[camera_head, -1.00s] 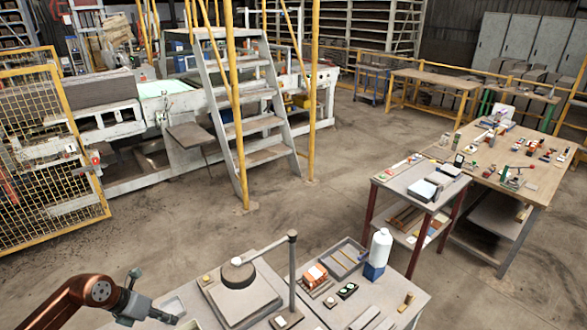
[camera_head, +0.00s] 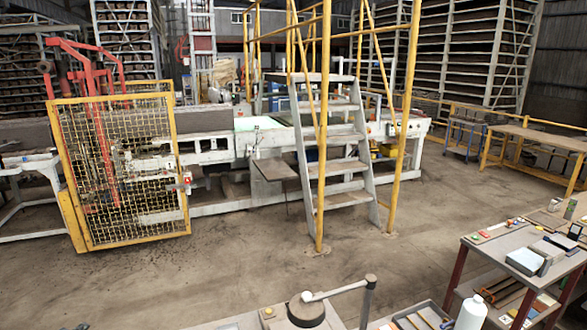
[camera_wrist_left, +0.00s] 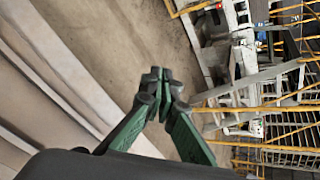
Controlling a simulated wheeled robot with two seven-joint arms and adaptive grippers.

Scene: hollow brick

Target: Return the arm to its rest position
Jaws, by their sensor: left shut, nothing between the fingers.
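My left gripper (camera_wrist_left: 160,82) shows in the left wrist view with its dark green fingers together at the tips and nothing between them. Beyond it are bare grey-brown floor and, at the right, machinery with yellow rails. In the head view only a small dark tip of what looks like my left arm shows at the bottom edge, left of the front workbench. The rest of that arm is out of view. My right gripper is in neither view.
A front workbench (camera_head: 345,318) shows at the bottom, with a round-topped device (camera_head: 306,310) and a white bottle (camera_head: 471,314). A small red-legged table (camera_head: 480,262) stands at right. A yellow mesh gate (camera_head: 125,170) and metal stairs (camera_head: 335,150) stand farther back. Open floor (camera_head: 240,270) lies between.

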